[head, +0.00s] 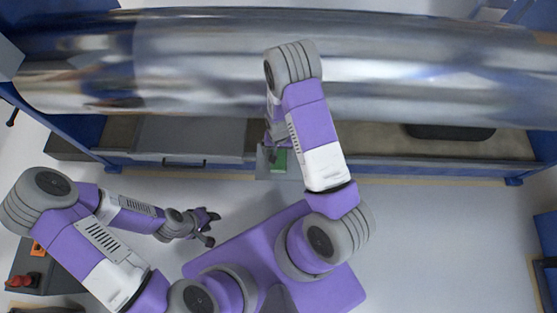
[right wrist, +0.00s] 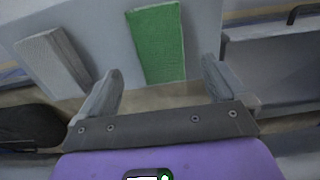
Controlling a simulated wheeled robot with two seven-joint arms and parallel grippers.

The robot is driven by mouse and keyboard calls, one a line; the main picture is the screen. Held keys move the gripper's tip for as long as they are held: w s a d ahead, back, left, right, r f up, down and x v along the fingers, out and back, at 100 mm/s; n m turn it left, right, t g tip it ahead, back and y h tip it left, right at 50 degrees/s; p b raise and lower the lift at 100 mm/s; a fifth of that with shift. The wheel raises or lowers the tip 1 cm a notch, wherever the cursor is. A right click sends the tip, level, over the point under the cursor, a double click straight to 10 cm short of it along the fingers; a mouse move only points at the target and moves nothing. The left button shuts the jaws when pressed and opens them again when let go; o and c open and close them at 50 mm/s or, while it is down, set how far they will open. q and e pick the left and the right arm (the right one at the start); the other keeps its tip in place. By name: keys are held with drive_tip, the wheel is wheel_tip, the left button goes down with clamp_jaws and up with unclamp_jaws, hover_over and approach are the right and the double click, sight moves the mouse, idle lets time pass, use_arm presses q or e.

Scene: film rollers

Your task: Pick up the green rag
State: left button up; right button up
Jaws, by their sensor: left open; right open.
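The green rag (right wrist: 157,43) is a flat green rectangle on a light grey panel or tray (right wrist: 90,20) in the right wrist view. In the head view the rag (head: 279,160) shows as a small green patch below the big metal roller, partly hidden by my right arm. My right gripper (right wrist: 160,85) is open and empty, with the rag beyond and between its two fingertips; I see no contact. In the head view my right gripper (head: 271,150) is mostly hidden by its own arm. My left gripper (head: 210,227) is open and empty above the floor at the left.
A long shiny metal roller (head: 400,65) spans the back. A grey block-like pad (right wrist: 53,62) lies left of the rag. A grey drawer box (head: 190,140) with a dark handle is left of the panel. A dark object (head: 450,132) is at right. The floor (head: 440,230) is clear at right.

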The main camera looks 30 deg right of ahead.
sight(279, 154)
wheel_tip(279, 154, down, 5)
drive_tip(key=shift+w+d+f+b, duration=0.1)
drive_tip(key=shift+w+b, duration=0.05)
drive_tip(key=shift+b, duration=0.9)
drive_tip(key=c, duration=1.1)
wheel_tip(279, 154, up, 10)
drive_tip(key=p, duration=0.3)
drive_tip(key=shift+p, duration=0.35)
